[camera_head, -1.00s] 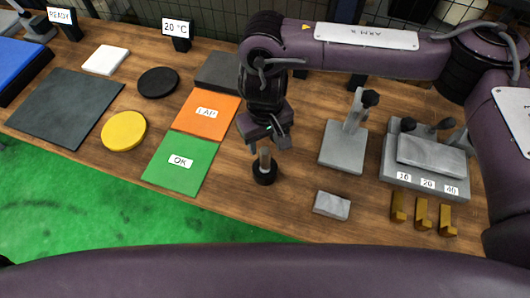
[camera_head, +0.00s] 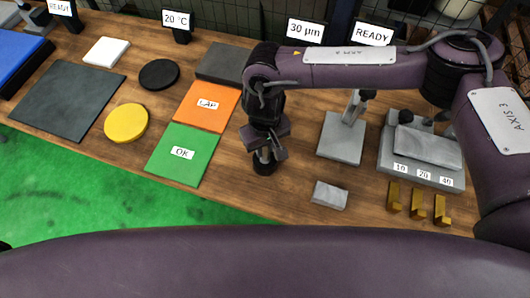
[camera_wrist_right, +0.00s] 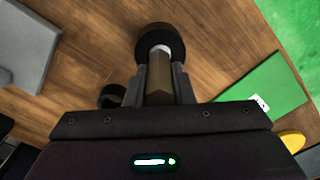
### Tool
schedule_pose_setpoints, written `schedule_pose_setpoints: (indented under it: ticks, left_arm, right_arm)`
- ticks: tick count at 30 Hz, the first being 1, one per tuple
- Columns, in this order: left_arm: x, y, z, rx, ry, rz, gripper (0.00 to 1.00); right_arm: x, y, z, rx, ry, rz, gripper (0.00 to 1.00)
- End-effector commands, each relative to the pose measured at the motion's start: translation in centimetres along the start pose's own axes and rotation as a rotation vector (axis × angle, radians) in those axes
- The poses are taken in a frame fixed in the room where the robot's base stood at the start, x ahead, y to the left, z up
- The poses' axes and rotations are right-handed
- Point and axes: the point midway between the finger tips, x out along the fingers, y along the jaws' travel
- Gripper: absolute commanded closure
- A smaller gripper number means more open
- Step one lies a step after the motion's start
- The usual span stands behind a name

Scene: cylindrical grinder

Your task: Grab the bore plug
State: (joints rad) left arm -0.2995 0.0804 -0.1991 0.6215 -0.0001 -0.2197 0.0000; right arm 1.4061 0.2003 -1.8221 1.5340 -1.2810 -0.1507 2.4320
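The bore plug (camera_wrist_right: 160,78) is a short brownish-grey cylinder with a pale tip, standing upright in a round black base (camera_wrist_right: 165,38). In the head view the black base (camera_head: 264,168) stands on the wooden bench, right of the green OK mat, and my gripper hides much of the plug. My right gripper (camera_head: 268,154) is lowered over the plug, pointing down, with one finger on each side. In the wrist view its fingers (camera_wrist_right: 162,82) flank the plug closely and look open; contact is hard to judge. My left gripper is in neither view.
Left of the plug lie the green OK mat (camera_head: 183,153) and the orange LAP mat (camera_head: 207,106). A grey block (camera_head: 329,195) lies to the right. Farther right are a grey stand (camera_head: 342,138), a numbered grey fixture (camera_head: 425,150) and brass pieces (camera_head: 415,204).

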Motion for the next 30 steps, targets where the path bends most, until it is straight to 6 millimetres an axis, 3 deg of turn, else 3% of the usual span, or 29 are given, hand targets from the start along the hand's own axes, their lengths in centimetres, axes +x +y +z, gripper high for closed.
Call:
schedule_pose_setpoints:
  ticks: [3,17,23,30]
  left_arm:
    - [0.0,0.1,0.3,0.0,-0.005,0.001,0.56]
    - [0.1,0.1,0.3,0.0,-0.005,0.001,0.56]
    - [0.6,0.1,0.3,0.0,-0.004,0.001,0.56]
    - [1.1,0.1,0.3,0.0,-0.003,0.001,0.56]
  right_arm:
    - [0.0,0.0,0.0,0.0,0.0,0.0,1.0]
    - [-0.6,0.0,-0.1,0.0,0.002,-0.001,1.0]
    - [-2.8,0.0,-0.1,0.001,0.004,-0.001,1.0]
    - [-8.2,0.1,-0.2,-0.003,0.01,0.003,1.0]
